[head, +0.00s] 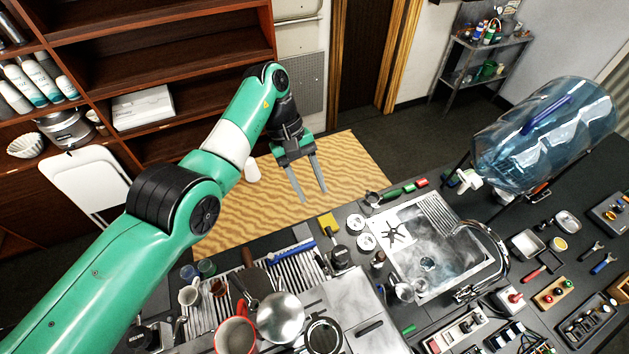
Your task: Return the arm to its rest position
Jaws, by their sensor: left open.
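My left arm (145,240) comes in from the lower left and reaches up to the middle of the head view. Its left gripper (313,196) hangs with two grey fingers pointing down, apart from each other. Nothing is between the fingers. The gripper appears in front of a patterned wooden board or floor area (350,165), beyond the far edge of the counter. I see no contact with any object. My right gripper does not show.
A dark counter (600,240) holds a sink (455,268), a faucet (490,245) and small tools. A large blue water bottle (545,135) lies at the right. Pans (281,318) and a red-rimmed pot (236,335) crowd the near counter. Wooden shelves (165,50) stand at the back left.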

